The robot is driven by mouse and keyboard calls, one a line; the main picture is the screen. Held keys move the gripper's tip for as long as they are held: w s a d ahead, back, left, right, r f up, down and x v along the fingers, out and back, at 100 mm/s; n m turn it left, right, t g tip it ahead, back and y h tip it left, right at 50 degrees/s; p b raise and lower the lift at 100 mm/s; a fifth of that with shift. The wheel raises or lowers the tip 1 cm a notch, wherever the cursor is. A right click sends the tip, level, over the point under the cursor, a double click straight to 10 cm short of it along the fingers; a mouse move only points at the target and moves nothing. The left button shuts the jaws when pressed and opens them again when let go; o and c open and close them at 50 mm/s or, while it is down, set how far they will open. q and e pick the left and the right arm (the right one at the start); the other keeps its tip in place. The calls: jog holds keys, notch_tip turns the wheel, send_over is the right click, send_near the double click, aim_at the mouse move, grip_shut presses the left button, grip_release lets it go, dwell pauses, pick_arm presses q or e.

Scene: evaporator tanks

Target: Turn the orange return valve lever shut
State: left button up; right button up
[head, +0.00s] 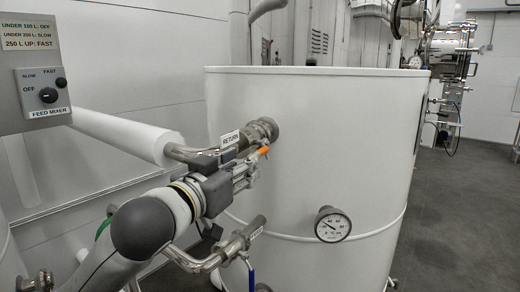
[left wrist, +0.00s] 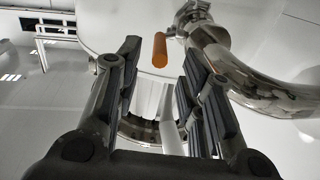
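The orange return valve lever (head: 263,151) shows as a small orange tip below the steel return fitting (head: 262,130) on the white tank, beside the RETURN label (head: 230,139). In the left wrist view the orange lever handle (left wrist: 160,50) appears between my two finger lines, near the fingertips. My left gripper (head: 250,168) is close to the lever in the head view and partly covers it. In the left wrist view my left gripper (left wrist: 163,68) is open, with clear space on both sides of the handle. I cannot tell its exact depth from the fingers. My right gripper is not in view.
The white tank (head: 310,110) fills the middle. A lower steel pipe (head: 230,247) with a blue lever (head: 251,278) and a round gauge (head: 332,225) stick out from it. A feed mixer panel (head: 42,92) is at left. The floor at right is clear.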

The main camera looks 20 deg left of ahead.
aim_at(261, 149)
pick_arm(q)
jog(key=w+p, duration=0.1)
jog(key=w, duration=0.1)
jog(key=w+d+p, duration=0.1)
jog(key=w, duration=0.2)
jog(key=w+p, duration=0.1)
jog(key=w, duration=0.2)
jog(key=shift+d, duration=0.2)
jog(key=shift+w+d, duration=0.15)
jog(key=shift+w, duration=0.25)
grip_shut()
